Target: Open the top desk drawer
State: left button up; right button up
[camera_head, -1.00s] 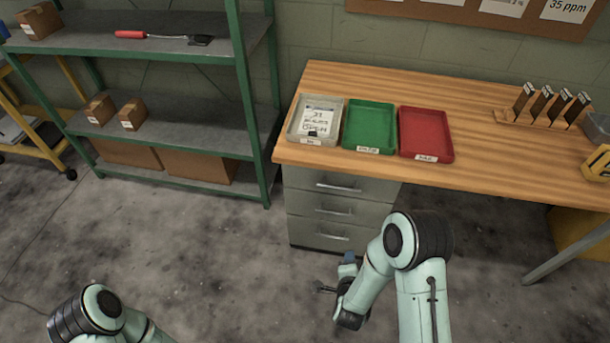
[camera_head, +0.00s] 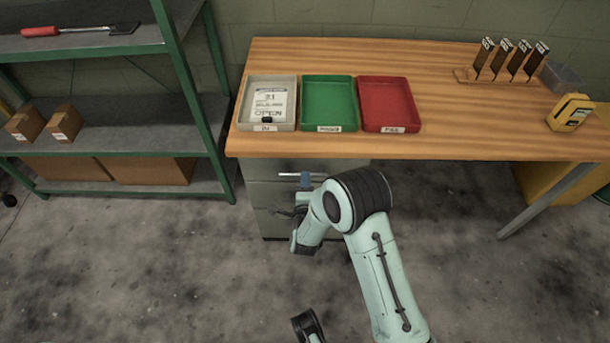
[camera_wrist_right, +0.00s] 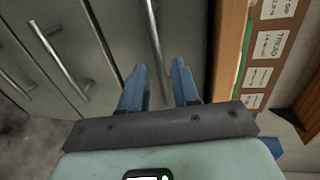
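The grey drawer unit (camera_head: 268,222) stands under the left end of the desk. Its top drawer (camera_head: 262,171) looks shut, with a metal bar handle (camera_head: 289,174) partly hidden by my right gripper (camera_head: 305,180). In the right wrist view, the blue fingers of my right gripper (camera_wrist_right: 160,76) are open and point at the drawer front, with the top handle (camera_wrist_right: 155,40) showing between them. I cannot tell whether they touch it. My right arm hides much of the lower drawers. My left gripper is not in view.
The wooden desk top (camera_head: 450,110) overhangs the drawers and carries a grey tray (camera_head: 243,118), a green tray (camera_head: 329,100) and a red tray (camera_head: 390,100). A green-framed shelf (camera_head: 100,135) stands to the left. The floor (camera_head: 150,265) in front is clear.

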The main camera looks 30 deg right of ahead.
jog(key=shift+x, duration=1.95)
grip_shut()
jog(key=shift+a+f, duration=0.1)
